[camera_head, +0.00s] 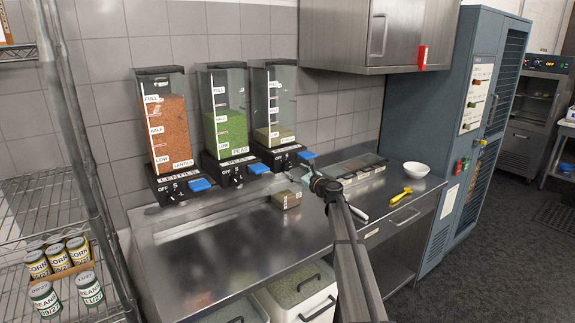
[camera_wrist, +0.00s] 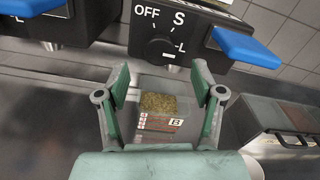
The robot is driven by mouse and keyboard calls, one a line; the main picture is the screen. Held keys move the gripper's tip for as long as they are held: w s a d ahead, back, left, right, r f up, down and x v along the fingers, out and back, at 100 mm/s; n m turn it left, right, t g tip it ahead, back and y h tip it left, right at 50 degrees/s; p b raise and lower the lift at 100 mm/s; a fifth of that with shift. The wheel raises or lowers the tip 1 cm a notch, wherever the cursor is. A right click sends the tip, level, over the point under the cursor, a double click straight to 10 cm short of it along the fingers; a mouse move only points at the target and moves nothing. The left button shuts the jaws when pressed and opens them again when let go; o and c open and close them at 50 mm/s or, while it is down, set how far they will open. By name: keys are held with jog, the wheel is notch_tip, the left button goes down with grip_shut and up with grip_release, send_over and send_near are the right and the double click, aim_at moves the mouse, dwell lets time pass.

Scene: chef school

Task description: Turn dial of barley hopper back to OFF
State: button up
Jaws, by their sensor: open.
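The barley hopper (camera_head: 274,112) is the rightmost of three wall hoppers, with a low beige fill; its own name label is too small to read. Its black dial (camera_wrist: 159,48) is at the top of the wrist view, on a black base marked OFF, S and L.
A small box of grain (camera_head: 287,199) stands on the steel counter (camera_head: 220,245) below the dial, seen between my fingers in the wrist view (camera_wrist: 158,118). A blue paddle (camera_wrist: 246,47) juts out right of the dial. Lidded bins (camera_head: 345,168) and a white bowl (camera_head: 416,169) are farther right.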

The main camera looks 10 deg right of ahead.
aim_at(288, 167)
jog(key=p+x, duration=0.1)
jog(key=x, duration=0.5)
jog(key=shift+w+a+p, duration=0.15)
jog(key=shift+w+p, duration=0.15)
jog(key=shift+p, duration=0.05)
jog(key=c, duration=1.1)
